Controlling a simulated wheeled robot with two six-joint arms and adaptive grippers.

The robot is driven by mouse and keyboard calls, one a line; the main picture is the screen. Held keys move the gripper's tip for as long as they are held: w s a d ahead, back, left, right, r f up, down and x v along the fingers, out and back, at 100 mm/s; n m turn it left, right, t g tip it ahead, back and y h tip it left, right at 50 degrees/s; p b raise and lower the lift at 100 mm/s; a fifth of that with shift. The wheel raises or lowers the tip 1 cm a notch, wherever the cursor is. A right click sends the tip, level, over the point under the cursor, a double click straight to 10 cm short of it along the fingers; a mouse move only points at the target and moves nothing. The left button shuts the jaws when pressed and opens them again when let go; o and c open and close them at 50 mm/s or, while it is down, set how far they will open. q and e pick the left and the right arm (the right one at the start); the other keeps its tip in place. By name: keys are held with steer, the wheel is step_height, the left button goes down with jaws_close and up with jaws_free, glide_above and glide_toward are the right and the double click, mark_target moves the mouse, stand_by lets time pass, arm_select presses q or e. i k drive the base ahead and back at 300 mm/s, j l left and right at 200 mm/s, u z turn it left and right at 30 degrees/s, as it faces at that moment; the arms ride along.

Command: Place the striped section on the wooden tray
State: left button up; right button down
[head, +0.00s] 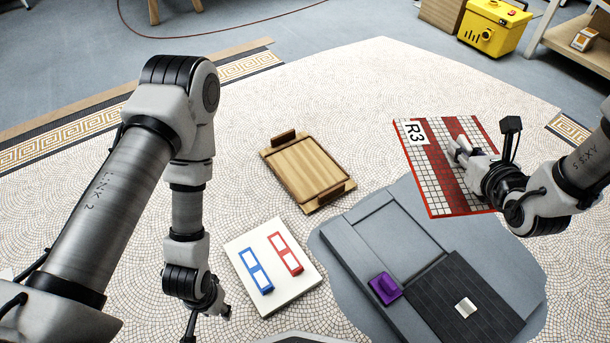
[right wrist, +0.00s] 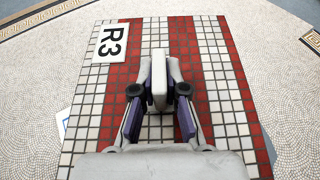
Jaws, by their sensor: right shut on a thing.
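The striped section (head: 432,172) is a flat tile panel with red and white stripes, a red edge and an "R3" label. My right gripper (head: 458,152) is shut on a pale grip block (right wrist: 158,82) on the panel's face. The panel appears held above the floor, right of the tray; the right wrist view shows its stripes (right wrist: 215,70) filling much of the picture. The wooden tray (head: 303,172) lies empty on the floor near the middle, with two dark brown handles. My left gripper (head: 210,318) is low at the left, partly cut off, and its jaws are unclear.
A white board (head: 287,294) with blue and red frames lies in front of the tray. A grey recessed bed (head: 350,250) holds a dark panel (head: 440,283) and a purple block (head: 384,288). A yellow machine (head: 493,27) stands far right.

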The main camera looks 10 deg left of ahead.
mark_target(305, 166)
steer(key=j+z, duration=0.1)
steer(key=j, duration=0.3)
steer(key=k+j+z, duration=0.1)
steer(key=j, duration=0.3)
steer(key=k+j+z, duration=0.1)
steer(key=j, duration=0.3)
steer(key=k+j+z, duration=0.1)
steer(key=j, duration=0.25)
steer(key=k+j+z, duration=0.15)
steer(key=j, duration=0.25)
steer(key=i+j+z, duration=0.15)
steer(key=j, duration=0.35)
steer(key=i+j+z, duration=0.15)
steer(key=j, duration=0.3)
steer(key=i+j+z, duration=0.15)
steer(key=j, duration=0.4)
steer(key=i+j+z, duration=0.1)
steer(key=j, duration=0.4)
steer(key=i+j+z, duration=0.15)
steer(key=j, duration=0.4)
steer(key=i+j+z, duration=0.15)
steer(key=i+j, duration=0.2)
steer(key=i, duration=0.2)
steer(key=i+j+z, duration=0.15)
steer(key=i+j, duration=0.2)
steer(key=i, duration=0.25)
